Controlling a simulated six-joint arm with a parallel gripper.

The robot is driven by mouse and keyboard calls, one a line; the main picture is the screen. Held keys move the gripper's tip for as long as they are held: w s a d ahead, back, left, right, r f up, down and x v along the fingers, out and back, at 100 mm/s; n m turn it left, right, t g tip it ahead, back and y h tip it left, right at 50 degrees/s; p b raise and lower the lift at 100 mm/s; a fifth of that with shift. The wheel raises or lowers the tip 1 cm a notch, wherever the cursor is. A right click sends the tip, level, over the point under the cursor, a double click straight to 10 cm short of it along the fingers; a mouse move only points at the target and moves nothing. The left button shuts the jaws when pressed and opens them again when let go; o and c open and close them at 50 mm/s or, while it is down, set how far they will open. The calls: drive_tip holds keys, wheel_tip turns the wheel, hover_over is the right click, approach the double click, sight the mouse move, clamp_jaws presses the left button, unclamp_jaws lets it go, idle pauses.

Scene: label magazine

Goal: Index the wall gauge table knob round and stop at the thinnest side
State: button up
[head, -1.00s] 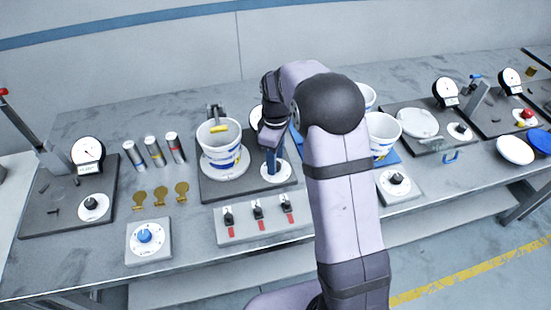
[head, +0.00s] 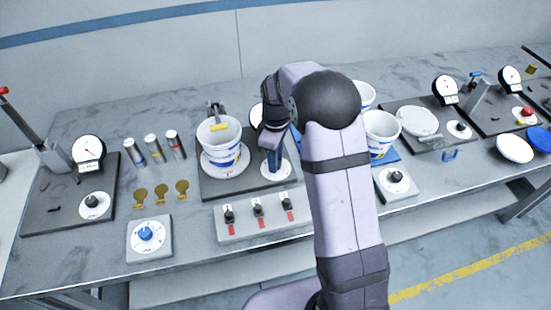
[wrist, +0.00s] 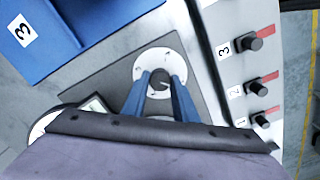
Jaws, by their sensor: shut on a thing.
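The wall gauge table is a dark base plate (head: 216,189) in the middle of the bench. A white tub with blue and yellow markings (head: 218,140) stands on its round white turntable (head: 226,170), with a yellow-tipped probe over the rim. The table's black knob (wrist: 159,79) sits on a white dial (wrist: 172,62) in the wrist view. My gripper (wrist: 161,80) points down with its blue fingers shut on the knob, one on each side. In the head view my gripper (head: 275,170) hides the knob and my arm partly covers the gauge dial (head: 255,116), so its reading is hidden.
A panel with several black switches (head: 260,214) lies in front of the plate. Left are metal cylinders (head: 153,148), brass tags (head: 161,194) and a blue-knob box (head: 149,238). More tubs (head: 380,133) stand right on a blue tray (wrist: 50,35).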

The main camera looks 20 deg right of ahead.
drive_tip(key=m, duration=0.4)
drive_tip(key=shift+m, duration=0.3)
drive_tip(key=m, duration=0.4)
drive_tip(key=shift+m+p, duration=0.3)
drive_tip(key=m, duration=0.4)
drive_tip(key=shift+d+m, duration=0.1)
drive_tip(key=shift+m, duration=2.1)
drive_tip(key=o, duration=1.1)
drive_tip(key=shift+c, duration=0.2)
drive_tip(key=shift+r, duration=0.15)
